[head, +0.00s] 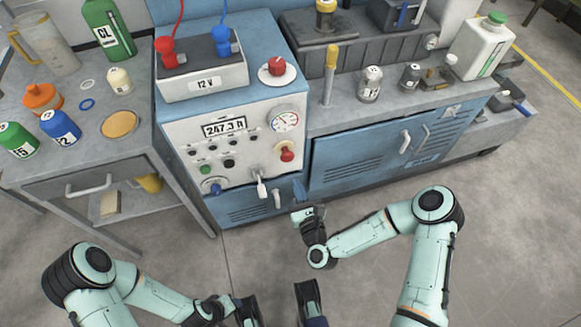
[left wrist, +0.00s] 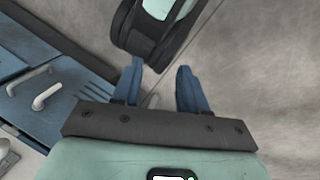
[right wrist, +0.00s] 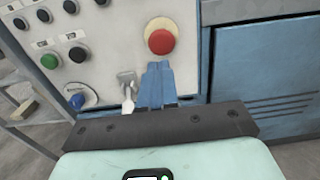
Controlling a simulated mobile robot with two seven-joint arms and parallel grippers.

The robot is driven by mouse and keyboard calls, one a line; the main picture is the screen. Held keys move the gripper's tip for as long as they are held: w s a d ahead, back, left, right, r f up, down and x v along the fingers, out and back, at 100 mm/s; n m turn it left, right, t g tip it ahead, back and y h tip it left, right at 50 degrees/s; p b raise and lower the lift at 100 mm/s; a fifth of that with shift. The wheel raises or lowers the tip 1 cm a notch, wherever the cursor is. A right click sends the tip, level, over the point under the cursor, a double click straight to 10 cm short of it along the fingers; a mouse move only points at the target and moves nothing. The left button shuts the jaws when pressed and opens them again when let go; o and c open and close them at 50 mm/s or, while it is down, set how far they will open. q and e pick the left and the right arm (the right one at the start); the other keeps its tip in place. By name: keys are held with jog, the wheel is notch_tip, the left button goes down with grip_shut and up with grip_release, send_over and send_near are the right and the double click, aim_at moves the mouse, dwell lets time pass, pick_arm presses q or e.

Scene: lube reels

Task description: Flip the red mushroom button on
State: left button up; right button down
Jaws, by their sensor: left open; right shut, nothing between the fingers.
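The red mushroom button (head: 287,152) sits on a pale collar at the right side of the light control panel. In the right wrist view the button (right wrist: 161,41) shows just above my right fingertips. My right gripper (right wrist: 159,66) is shut and empty, its blue fingers together and pointing at the panel. In the head view the right gripper (head: 299,187) is low in front of the cabinet, below the button. I cannot tell how far the fingertips are from the panel. My left gripper (left wrist: 160,80) is open and empty, over the floor away from the panel.
A second red knob (head: 277,66) is on the cabinet top, beside the 12 V box (head: 203,76). A lever switch (right wrist: 127,92), a blue knob (right wrist: 77,101) and a green button (right wrist: 49,61) are on the panel. Door handles (head: 405,142) stick out at right. Floor in front is clear.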

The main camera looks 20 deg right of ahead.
aim_at(288, 159)
pick_arm(q)
jog(key=shift+w+a+f+t+b, duration=0.15)
jog(key=shift+w+a+f+b, duration=0.1)
jog(key=shift+w+f, duration=0.15)
jog(key=shift+w+a+f+t+b, duration=0.15)
jog(key=shift+w+a+f+b, duration=0.1)
jog(key=shift+w, duration=0.2)
pick_arm(e)
jog(key=w, duration=0.7)
jog(key=shift+w+a, duration=0.15)
jog(key=shift+w, duration=0.15)
jog(key=shift+w, duration=0.1)
jog(key=shift+w+b, duration=0.35)
jog(key=shift+w, duration=0.55)
jog(key=shift+s+r, duration=0.1)
pick_arm(q)
jog(key=shift+w+a+f+y, duration=0.15)
jog(key=shift+w+f+y, duration=0.15)
jog(key=shift+w+f, duration=0.1)
